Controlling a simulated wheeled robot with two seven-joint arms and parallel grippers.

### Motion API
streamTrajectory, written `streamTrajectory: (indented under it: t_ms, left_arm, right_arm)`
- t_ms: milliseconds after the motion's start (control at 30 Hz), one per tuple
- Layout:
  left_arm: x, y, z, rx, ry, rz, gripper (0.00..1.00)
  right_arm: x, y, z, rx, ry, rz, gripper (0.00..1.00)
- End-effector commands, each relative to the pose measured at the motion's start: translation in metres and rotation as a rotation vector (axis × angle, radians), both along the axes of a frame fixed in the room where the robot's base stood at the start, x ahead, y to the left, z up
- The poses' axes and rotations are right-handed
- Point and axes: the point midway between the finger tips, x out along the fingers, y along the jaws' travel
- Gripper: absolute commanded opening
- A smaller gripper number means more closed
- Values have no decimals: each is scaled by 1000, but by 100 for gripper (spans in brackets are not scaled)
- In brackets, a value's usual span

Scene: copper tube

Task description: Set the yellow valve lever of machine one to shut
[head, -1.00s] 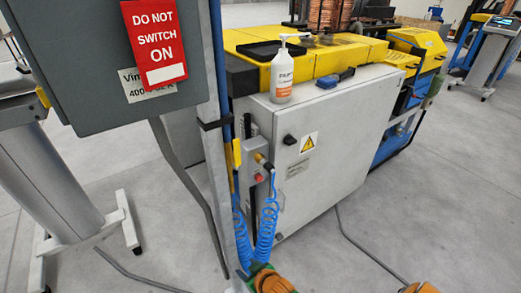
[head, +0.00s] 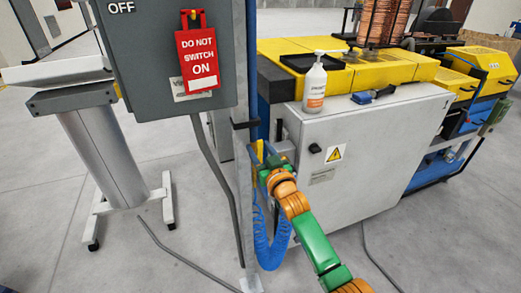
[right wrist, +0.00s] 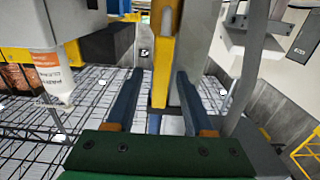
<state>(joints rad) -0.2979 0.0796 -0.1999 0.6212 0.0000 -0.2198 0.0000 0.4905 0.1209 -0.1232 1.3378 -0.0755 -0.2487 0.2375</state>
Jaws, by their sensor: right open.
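The yellow valve lever (head: 258,152) is a narrow upright strip beside the grey post in the head view, partly hidden by my right gripper (head: 268,164). In the right wrist view the yellow lever (right wrist: 162,75) shows between the two dark fingers of my right gripper (right wrist: 156,78). The gripper is open, with a gap on both sides of the lever. I cannot tell how deep the lever lies between the fingers. The valve fitting behind the gripper is mostly hidden. My left gripper is in neither current view.
A grey post (head: 243,130) carries a grey switch box with a red "DO NOT SWITCH ON" tag (head: 197,58). Coiled blue hose (head: 268,245) hangs below the gripper. A grey cabinet (head: 375,150) stands to the right with a white bottle (head: 315,85) on top. Open floor lies in front.

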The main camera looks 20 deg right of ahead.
Motion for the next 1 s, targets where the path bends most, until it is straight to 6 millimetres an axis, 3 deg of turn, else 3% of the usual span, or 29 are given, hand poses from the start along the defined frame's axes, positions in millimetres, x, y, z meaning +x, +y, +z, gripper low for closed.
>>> streamTrajectory:
  t_ms: [200,267,400,1000]
  left_arm:
    - [-1,0,0,0,1,0,40]
    - [-1,0,0,0,1,0,40]
    - [-1,0,0,0,2,0,40]
    - [-2,0,0,1,4,0,40]
  right_arm:
    - [1,0,0,0,0,0,52]
    - [0,0,0,0,0,0,39]
    - [0,0,0,0,1,0,1]
    - [0,0,-1,0,2,0,0]
